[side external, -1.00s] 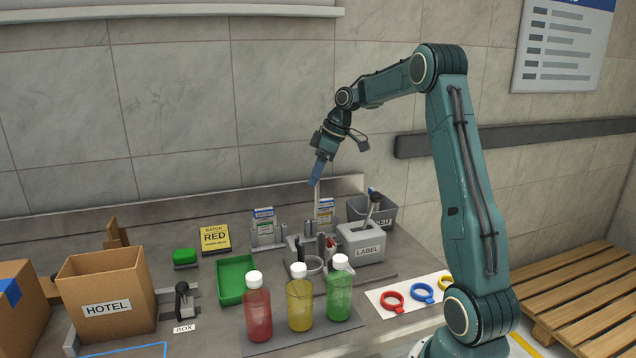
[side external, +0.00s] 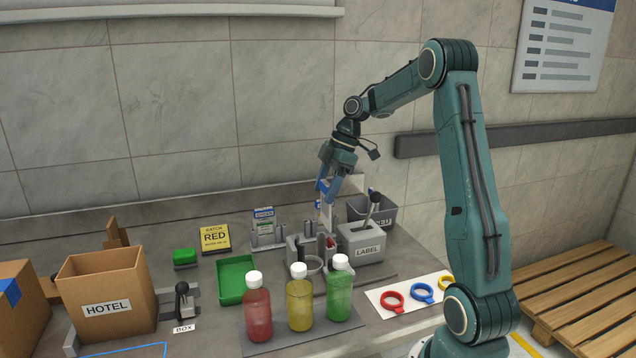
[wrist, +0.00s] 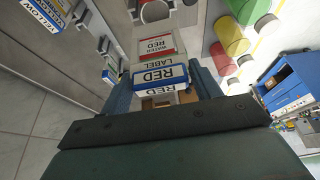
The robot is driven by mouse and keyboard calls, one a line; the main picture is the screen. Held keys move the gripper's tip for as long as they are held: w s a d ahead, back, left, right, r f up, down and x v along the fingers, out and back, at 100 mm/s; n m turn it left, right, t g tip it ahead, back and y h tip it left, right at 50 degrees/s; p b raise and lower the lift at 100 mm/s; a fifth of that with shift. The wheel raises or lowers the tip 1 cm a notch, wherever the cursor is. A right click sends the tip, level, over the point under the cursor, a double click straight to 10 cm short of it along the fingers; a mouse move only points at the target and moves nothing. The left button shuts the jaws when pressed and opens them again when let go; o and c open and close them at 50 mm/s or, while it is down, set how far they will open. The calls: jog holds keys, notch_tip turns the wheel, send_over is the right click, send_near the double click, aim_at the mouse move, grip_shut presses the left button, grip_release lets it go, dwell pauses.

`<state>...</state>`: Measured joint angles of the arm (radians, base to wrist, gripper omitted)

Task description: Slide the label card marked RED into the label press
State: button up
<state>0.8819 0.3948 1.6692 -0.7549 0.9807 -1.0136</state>
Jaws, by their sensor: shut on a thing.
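The RED label card (wrist: 160,75) has a blue border and reads upside down in the wrist view. My gripper (side external: 330,192) is shut on it, with one finger (wrist: 115,100) on each side of it. In the side view the gripper is above the bench, behind and left of the label press (side external: 362,243), a grey box marked LABEL with a lever (side external: 374,207) on top. In the side view the fingers mostly hide the card. I cannot tell whether it touches anything below.
A card holder (side external: 265,232) stands left of the gripper. Red, yellow and green bottles (side external: 300,305) stand in front. A grey bin (side external: 385,212) is behind the press. A green tray (side external: 237,280) and a yellow BATCH RED sign (side external: 214,239) are to the left. Coloured rings (side external: 422,292) lie at right.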

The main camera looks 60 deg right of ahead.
aim_at(326, 226)
jog(key=shift+f, duration=1.4)
jog(key=shift+f, duration=0.25)
jog(key=shift+f, duration=1)
jog(key=shift+f, duration=0.2)
jog(key=shift+f, duration=2)
jog(key=shift+f, duration=0.25)
jog(key=shift+f, duration=0.55)
